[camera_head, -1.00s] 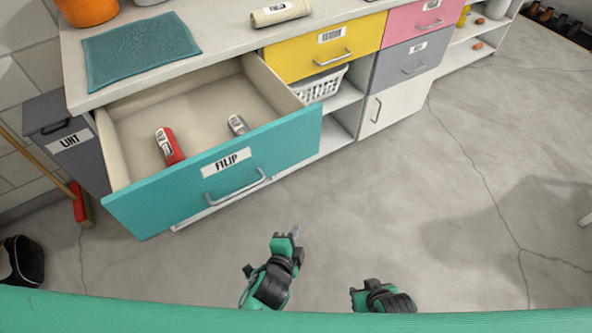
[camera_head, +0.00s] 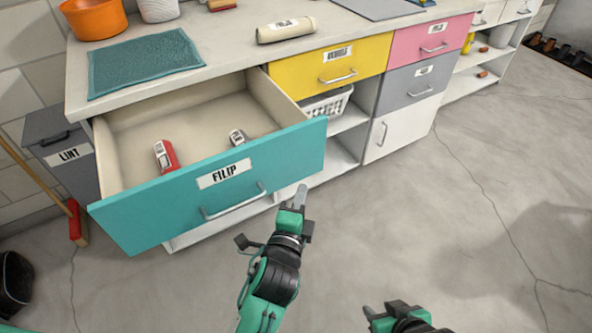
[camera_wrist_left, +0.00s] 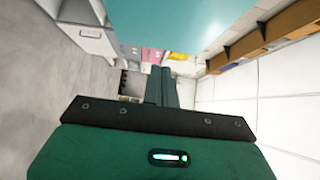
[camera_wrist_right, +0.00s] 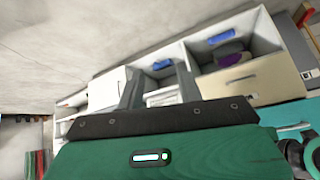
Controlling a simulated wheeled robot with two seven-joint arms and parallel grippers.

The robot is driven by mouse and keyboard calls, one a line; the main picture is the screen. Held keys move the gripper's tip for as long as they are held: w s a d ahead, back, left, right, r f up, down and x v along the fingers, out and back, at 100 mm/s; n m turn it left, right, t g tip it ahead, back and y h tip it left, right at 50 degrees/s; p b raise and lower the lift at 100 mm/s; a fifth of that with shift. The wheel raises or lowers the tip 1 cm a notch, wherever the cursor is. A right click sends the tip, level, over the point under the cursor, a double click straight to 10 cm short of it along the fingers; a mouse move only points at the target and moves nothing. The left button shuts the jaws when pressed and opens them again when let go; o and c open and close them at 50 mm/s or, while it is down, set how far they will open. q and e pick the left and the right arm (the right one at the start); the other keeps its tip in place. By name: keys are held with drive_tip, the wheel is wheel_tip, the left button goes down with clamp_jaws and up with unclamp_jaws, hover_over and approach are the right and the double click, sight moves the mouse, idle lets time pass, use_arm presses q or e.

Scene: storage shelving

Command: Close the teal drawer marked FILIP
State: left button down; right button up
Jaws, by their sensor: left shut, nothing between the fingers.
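The teal drawer marked FILIP (camera_head: 145,215) is pulled well out from the cabinet. Its front has a silver bar handle (camera_head: 233,204) and a white label (camera_head: 224,174). A red item (camera_head: 165,155) and a small grey item (camera_head: 237,137) lie inside. My left gripper (camera_head: 299,196) is shut and empty, in front of the drawer's right end, right of the handle. I cannot tell whether it touches the front. In the left wrist view the teal surface (camera_wrist_left: 190,25) fills the top, close to the shut fingers. My right gripper (camera_wrist_right: 158,88) is open and empty, lower right in the head view.
A yellow drawer (camera_head: 330,66), a pink drawer (camera_head: 432,38) and a grey drawer (camera_head: 408,75) are shut. A white basket (camera_head: 327,104) stands on the shelf under the yellow one. A grey LINT bin (camera_head: 68,155) stands left. The floor right of the arms is clear.

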use_arm(q)
drive_tip(key=shift+w+a, duration=0.25)
drive_tip(key=shift+w, duration=1)
drive_tip(key=shift+w+a, duration=0.2)
drive_tip(key=shift+w, duration=1.1)
drive_tip(key=shift+w+a, duration=0.25)
drive_tip(key=shift+w, duration=1)
use_arm(e)
drive_tip(key=shift+w+a+f+t, duration=0.1)
drive_tip(key=shift+w+a+t, duration=0.05)
drive_tip(key=shift+a, duration=0.2)
drive_tip(key=shift+w+a+f+t, duration=0.1)
drive_tip(key=shift+a+t, duration=0.05)
drive_tip(key=shift+a, duration=0.2)
drive_tip(key=shift+d, duration=0.1)
